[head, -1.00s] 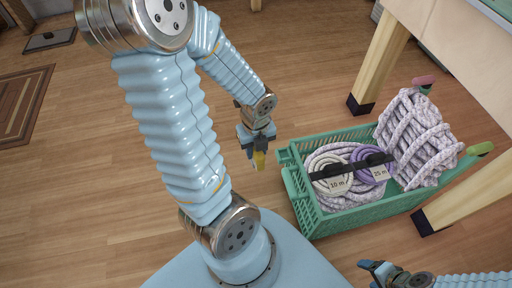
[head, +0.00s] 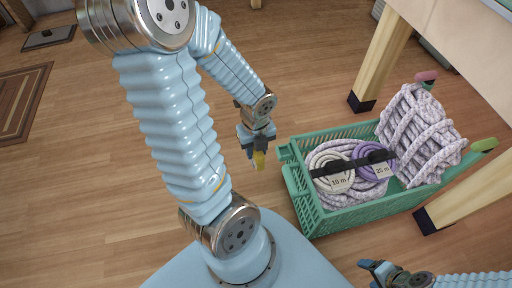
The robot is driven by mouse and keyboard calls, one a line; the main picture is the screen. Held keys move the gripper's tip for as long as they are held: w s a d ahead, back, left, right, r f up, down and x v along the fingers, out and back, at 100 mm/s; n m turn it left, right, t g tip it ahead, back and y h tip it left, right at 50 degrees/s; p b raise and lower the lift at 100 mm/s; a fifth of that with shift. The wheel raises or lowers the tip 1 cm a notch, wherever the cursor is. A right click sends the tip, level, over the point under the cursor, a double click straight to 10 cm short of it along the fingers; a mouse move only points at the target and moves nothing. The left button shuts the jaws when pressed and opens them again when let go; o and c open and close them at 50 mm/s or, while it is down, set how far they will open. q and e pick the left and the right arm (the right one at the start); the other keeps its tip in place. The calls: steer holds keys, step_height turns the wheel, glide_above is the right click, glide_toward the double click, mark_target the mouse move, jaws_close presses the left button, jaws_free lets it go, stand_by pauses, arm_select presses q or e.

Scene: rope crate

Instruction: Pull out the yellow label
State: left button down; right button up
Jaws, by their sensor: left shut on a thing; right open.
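The yellow label (head: 259,160) is held in my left gripper (head: 257,151), which is shut on it. It hangs above the floor, just left of the green crate (head: 345,221) and apart from it. Only a small yellow part shows below the fingers; the rest is hidden by them. My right gripper (head: 371,268) is open and empty at the bottom, in front of the crate.
The crate holds coiled ropes, a white coil (head: 323,165) tagged 10 m and a purple coil (head: 361,152) tagged 25 m, under a black strap. A larger rope bundle (head: 421,135) leans at its right end. Table legs (head: 379,62) stand behind and right.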

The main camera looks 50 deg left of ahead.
arm_select(q)
steer(key=shift+f+b, duration=1.1)
steer(key=shift+f, duration=0.05)
steer(key=shift+f, duration=0.15)
stand_by(0.4)
